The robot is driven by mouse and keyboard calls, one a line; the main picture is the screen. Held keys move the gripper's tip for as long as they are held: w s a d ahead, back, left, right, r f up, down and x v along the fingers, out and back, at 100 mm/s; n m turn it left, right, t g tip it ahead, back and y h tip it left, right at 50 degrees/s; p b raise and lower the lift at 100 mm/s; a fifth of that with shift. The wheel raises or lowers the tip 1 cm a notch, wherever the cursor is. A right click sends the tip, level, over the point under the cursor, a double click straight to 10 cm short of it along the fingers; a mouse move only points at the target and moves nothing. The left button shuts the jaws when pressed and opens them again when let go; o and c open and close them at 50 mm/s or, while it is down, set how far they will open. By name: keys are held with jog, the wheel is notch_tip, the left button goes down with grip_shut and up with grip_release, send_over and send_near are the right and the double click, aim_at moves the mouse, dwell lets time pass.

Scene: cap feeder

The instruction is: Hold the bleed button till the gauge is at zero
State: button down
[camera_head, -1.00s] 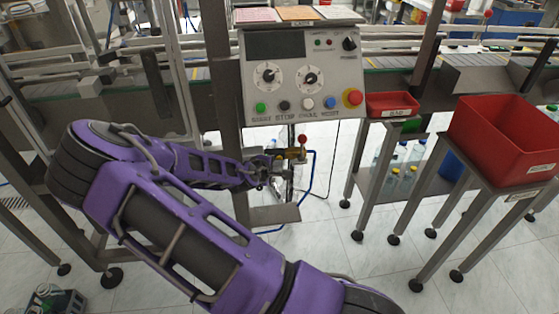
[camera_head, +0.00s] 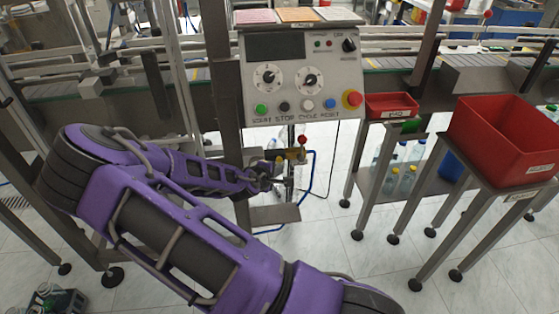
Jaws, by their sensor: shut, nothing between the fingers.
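A small air unit with a brass-yellow body (camera_head: 292,154) and a red knob (camera_head: 302,140) on top hangs below the control panel, with blue hose beside it. The gauge and the bleed button are too small to make out, and my gripper may hide part of the unit. My purple arm reaches in from the lower right and bends back toward the unit. My gripper (camera_head: 275,180) is shut and empty, just below and left of the brass body. I cannot tell whether it touches anything.
The control panel (camera_head: 289,102) with dials and coloured buttons stands above my gripper. A metal post (camera_head: 228,110) is close on its left, and a small shelf (camera_head: 273,214) is below it. Red bins (camera_head: 506,140) on stands are at the right.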

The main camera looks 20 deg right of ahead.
jog(key=s, duration=0.2)
jog(key=s+a, duration=0.1)
jog(key=s, duration=0.1)
jog(key=shift+s+a+p, duration=0.1)
jog(key=shift+a+p, duration=0.05)
jog(key=shift+p, duration=0.25)
